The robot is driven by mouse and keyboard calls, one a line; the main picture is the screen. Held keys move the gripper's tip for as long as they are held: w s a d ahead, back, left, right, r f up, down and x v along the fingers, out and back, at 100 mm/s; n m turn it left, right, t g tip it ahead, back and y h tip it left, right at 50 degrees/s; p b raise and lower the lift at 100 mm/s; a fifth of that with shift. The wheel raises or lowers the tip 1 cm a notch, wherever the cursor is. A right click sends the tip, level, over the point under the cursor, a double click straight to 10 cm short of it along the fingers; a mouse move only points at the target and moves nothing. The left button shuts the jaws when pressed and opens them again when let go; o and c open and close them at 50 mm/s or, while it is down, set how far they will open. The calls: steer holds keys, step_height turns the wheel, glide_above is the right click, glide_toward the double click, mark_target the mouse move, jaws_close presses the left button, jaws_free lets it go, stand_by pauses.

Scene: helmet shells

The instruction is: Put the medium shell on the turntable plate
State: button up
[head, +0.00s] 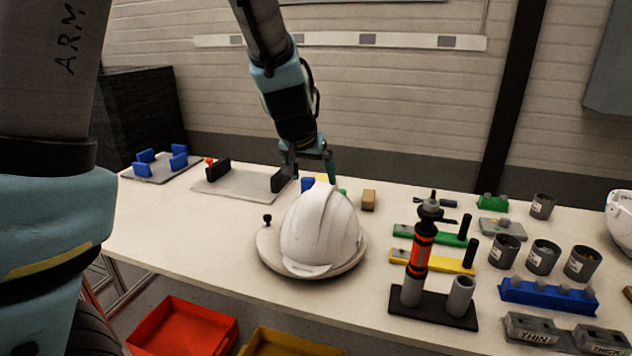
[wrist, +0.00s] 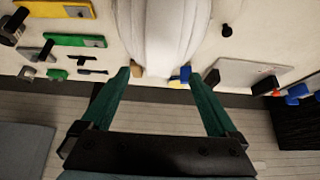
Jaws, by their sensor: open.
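A white helmet shell (head: 322,232) sits dome up on the round turntable plate (head: 268,246). The plate's rim shows around the shell, and a small dark knob stands at its left edge. I cannot tell the shell's size class from its look alone. My gripper (head: 310,172) is open and empty, just behind and above the shell in the head view. In the wrist view the shell (wrist: 165,35) lies beyond the tips of my open gripper (wrist: 159,76); it is not held. The plate is hidden there.
Another white shell (head: 621,222) is cut off at the right edge. A black-and-orange tool (head: 421,250) stands upright in a holder right of the plate. Grey cups (head: 543,257) and coloured blocks fill the right side. A grey board (head: 240,184) lies behind left. The table's front left is clear.

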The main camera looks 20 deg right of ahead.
steer(key=p+v, duration=0.1)
steer(key=v, duration=0.4)
steer(key=shift+r, duration=0.15)
steer(key=shift+a, duration=0.15)
steer(key=s+a+f+n+g+y, duration=0.1)
steer(key=a+f+n, duration=0.1)
steer(key=a, duration=0.8)
steer(key=s+a+f+n+g+y, duration=0.1)
steer(key=s+a+f+n+y, duration=0.1)
steer(key=a, duration=0.9)
steer(key=s+a+f+n+g+y, duration=0.1)
steer(key=s+a+f+n, duration=0.1)
steer(key=a, duration=0.9)
steer(key=shift+f+n, duration=0.5)
steer(key=shift+n, duration=0.2)
steer(key=shift+a, duration=0.1)
